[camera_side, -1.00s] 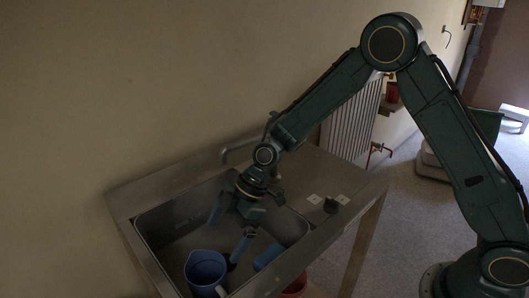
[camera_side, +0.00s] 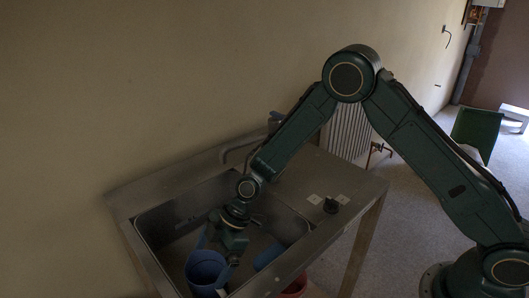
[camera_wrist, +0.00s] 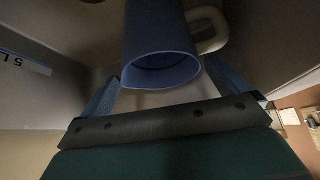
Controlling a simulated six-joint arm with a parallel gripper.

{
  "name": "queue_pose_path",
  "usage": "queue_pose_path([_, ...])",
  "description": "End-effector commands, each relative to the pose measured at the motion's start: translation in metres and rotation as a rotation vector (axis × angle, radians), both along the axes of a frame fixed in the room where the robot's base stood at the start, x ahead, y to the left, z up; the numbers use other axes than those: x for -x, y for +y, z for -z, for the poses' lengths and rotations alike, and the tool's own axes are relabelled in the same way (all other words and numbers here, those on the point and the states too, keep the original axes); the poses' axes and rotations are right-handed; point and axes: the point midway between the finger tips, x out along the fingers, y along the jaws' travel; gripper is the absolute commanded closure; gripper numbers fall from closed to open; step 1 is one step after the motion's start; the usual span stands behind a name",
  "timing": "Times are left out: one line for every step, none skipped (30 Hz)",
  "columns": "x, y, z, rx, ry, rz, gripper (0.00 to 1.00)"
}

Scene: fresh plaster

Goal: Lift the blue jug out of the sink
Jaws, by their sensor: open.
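The blue jug (camera_side: 205,276) stands in the left front part of the metal sink (camera_side: 165,236), its open top facing up. In the wrist view the jug (camera_wrist: 160,35) shows its rim and inside, with a pale handle (camera_wrist: 207,30) on the right. My gripper (camera_side: 219,251) is down in the sink, just above and behind the jug. In the wrist view its blue fingers are apart, one on each side of the jug. I cannot tell whether either finger touches it.
A blue block-like item (camera_side: 268,257) lies in the sink to the right. A tap (camera_side: 238,150) rises behind the basin. A red container (camera_side: 294,288) is below the counter. The drainer is mostly clear.

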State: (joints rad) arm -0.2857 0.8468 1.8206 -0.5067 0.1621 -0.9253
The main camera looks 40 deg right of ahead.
Motion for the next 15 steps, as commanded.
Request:
queue_pose_path([0.0, 0.003, 0.004, 0.001, 0.001, -0.002, 0.0])
queue_pose_path([0.0, 0.004, 0.006, 0.0, 0.001, -0.002, 0.0])
queue_pose_path([0.0, 0.007, 0.009, 0.0, 0.001, -0.002, 0.0])
queue_pose_path([0.0, 0.008, 0.012, 0.001, 0.001, -0.002, 0.0])
queue_pose_path([0.0, 0.01, 0.015, 0.001, 0.002, -0.001, 0.0])
queue_pose_path([-0.001, 0.013, 0.019, 0.001, 0.002, -0.001, 0.0])
queue_pose_path([-0.001, 0.015, 0.022, 0.001, 0.002, -0.001, 0.0])
queue_pose_path([-0.001, 0.016, 0.025, 0.001, 0.002, -0.001, 0.0])
queue_pose_path([-0.002, 0.019, 0.028, 0.001, 0.001, -0.001, 0.0])
queue_pose_path([-0.002, 0.02, 0.03, 0.001, 0.001, -0.001, 0.0])
queue_pose_path([-0.003, 0.022, 0.032, 0.001, 0.0, 0.0, 0.0])
queue_pose_path([-0.003, 0.023, 0.035, 0.001, 0.0, 0.0, 0.0])
queue_pose_path([-0.003, 0.024, 0.036, 0.001, 0.001, -0.001, 0.0])
queue_pose_path([-0.003, 0.025, 0.038, 0.001, 0.0, 0.0, 0.0])
queue_pose_path([-0.004, 0.025, 0.039, 0.001, 0.0, 0.0, 0.0])
